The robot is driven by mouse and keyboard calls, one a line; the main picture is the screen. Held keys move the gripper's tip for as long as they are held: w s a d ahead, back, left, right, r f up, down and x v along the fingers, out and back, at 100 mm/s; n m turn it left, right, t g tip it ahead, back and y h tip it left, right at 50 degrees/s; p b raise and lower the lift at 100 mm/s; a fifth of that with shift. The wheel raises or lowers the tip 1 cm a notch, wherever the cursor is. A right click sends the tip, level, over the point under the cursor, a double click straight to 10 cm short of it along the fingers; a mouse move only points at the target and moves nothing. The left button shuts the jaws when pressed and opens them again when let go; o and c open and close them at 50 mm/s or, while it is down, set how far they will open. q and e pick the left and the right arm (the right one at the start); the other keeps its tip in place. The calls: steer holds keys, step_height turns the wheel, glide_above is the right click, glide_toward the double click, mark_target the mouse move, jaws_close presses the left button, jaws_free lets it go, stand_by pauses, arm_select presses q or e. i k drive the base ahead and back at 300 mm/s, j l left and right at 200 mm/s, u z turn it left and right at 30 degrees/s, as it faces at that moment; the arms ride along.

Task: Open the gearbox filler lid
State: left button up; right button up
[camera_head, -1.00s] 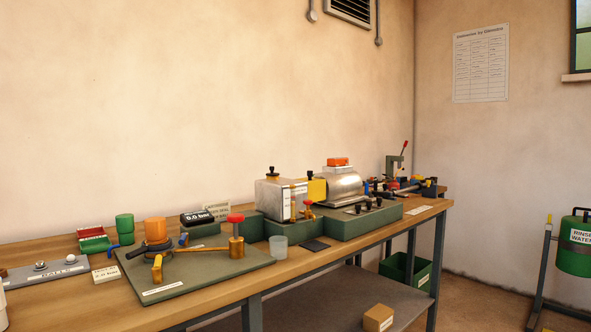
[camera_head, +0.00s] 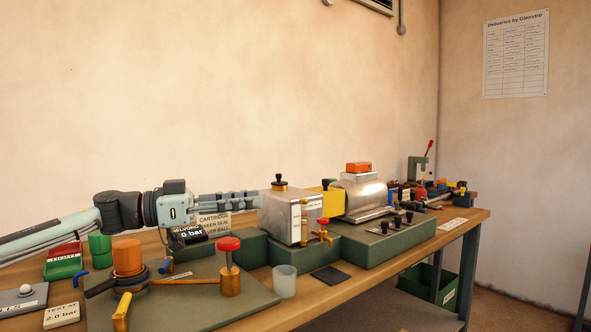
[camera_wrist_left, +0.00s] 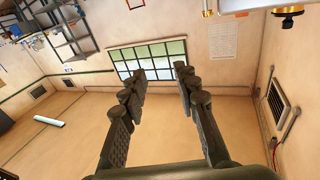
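A silver metal gearbox box (camera_head: 279,217) stands on a green base on the bench. On its top is a brass filler fitting with a black knob (camera_head: 280,180), which appears to be the filler lid and looks seated. The fitting also shows at the upper right of the left wrist view (camera_wrist_left: 287,12), upside down. My left gripper (camera_head: 256,201) reaches in from the left, roughly level, its fingertips close to the box's left side and below the knob. In the left wrist view its fingers (camera_wrist_left: 160,72) are apart with nothing between them. My right gripper is not in view.
A yellow block (camera_head: 326,202) and a silver cylinder with an orange top (camera_head: 361,197) stand right of the box. Brass taps (camera_head: 322,232) are in front. A red-knobbed brass post (camera_head: 230,266) and a clear cup (camera_head: 284,281) stand nearer. The space above the box is clear.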

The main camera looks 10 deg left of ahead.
mark_target(278, 176)
steer(key=i, duration=0.85)
